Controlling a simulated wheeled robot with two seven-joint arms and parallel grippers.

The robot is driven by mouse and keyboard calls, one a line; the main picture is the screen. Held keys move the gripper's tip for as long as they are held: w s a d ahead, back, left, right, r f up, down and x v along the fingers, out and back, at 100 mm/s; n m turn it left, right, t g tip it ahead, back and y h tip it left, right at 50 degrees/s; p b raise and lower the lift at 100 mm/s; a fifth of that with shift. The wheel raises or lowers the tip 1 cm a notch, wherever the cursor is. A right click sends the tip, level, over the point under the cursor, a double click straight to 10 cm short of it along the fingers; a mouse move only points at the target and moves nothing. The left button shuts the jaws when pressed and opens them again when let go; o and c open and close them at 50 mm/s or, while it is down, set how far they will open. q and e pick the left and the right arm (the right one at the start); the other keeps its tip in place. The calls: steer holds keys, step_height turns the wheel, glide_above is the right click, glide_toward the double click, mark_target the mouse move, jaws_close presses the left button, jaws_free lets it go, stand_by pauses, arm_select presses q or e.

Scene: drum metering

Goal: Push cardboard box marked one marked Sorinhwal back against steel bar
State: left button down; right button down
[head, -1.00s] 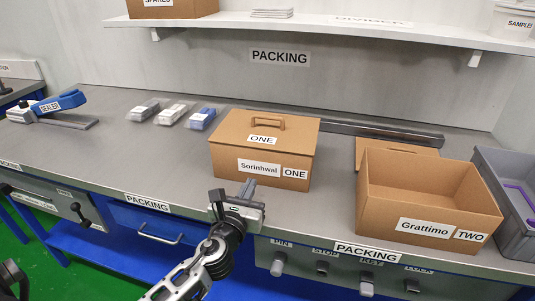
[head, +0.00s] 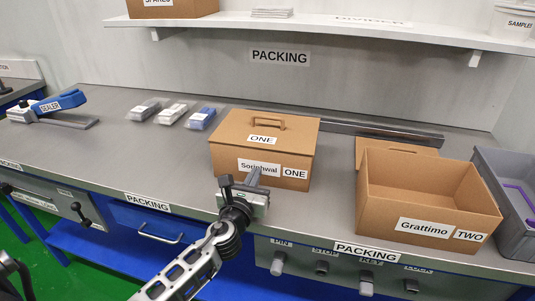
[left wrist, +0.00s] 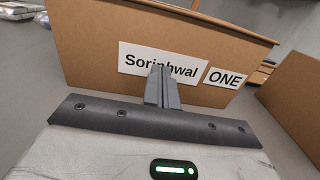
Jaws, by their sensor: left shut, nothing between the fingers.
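The cardboard box marked ONE and Sorinhwal (head: 227,155) stands closed on the packing bench, its labelled front facing me. Its front also fills much of the left wrist view (left wrist: 90,62). The steel bar (head: 385,134) lies along the back of the bench, partly hidden behind the box. My left gripper (head: 256,177) is shut and empty. Its fingertips are at the front of the box, overlapping the Sorinhwal label, and they cover part of the label in the left wrist view (left wrist: 163,75). I cannot tell for sure whether they touch it. My right gripper is not seen.
The open cardboard box marked Grattimo TWO (head: 380,212) stands to the right, with a grey bin (head: 485,170) beyond it. Several small packets (head: 172,115) and a blue sealer (head: 60,103) lie to the left.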

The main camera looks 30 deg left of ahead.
mark_target(260, 165)
arm_select(q)
steer(key=shift+w, duration=0.1)
steer(key=shift+x, duration=2.45)
steer(key=shift+b+x, duration=0.9)
steer(key=shift+x, duration=1.55)
steer(key=shift+w, duration=0.15)
